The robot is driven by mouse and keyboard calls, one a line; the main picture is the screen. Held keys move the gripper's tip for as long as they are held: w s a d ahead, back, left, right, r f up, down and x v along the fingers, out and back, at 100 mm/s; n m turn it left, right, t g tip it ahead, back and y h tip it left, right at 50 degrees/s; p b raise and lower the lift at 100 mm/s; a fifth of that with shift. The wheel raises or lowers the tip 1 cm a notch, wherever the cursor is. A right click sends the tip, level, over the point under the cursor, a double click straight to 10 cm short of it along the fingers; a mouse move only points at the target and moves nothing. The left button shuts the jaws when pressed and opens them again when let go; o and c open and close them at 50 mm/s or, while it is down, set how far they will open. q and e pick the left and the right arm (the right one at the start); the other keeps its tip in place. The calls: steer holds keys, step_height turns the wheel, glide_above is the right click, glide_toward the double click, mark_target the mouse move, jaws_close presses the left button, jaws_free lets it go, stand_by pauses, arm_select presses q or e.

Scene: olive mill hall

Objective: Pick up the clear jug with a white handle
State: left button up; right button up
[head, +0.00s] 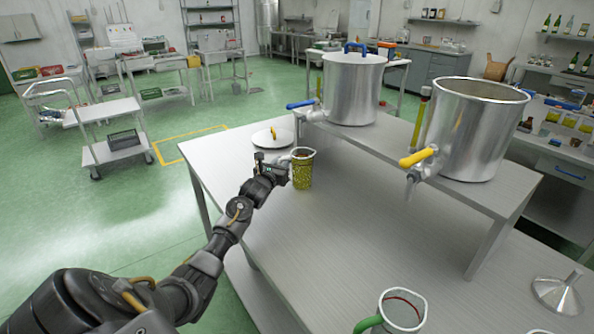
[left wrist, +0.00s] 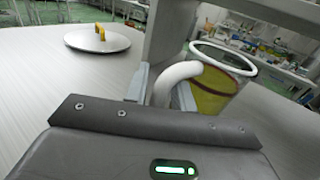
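The clear jug with a white handle (head: 302,170) is upright at the far left part of the steel table, with yellow-green contents. In the left wrist view the jug (left wrist: 215,92) is just beyond my fingers, its white handle curving down between them. My left gripper (head: 278,170) is at the jug's left side. In the left wrist view the gripper (left wrist: 165,92) has a finger close against each side of the handle and looks shut on it. The handle's lower part is hidden. I cannot tell whether the jug's base touches the table. My right gripper is out of view.
A round lid with a yellow handle (head: 272,137) lies behind the jug. A lidded pot (head: 352,92) and an open pot (head: 470,130) with taps stand on a raised shelf to the right. A green-handled jug (head: 403,310) and a funnel (head: 560,292) are in front. The table's middle is clear.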

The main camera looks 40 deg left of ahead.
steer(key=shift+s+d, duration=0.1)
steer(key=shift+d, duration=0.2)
arm_select(q)
jaws_close()
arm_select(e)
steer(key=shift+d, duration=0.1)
arm_select(q)
steer(key=shift+a+r, duration=0.1)
steer(key=shift+r, duration=0.1)
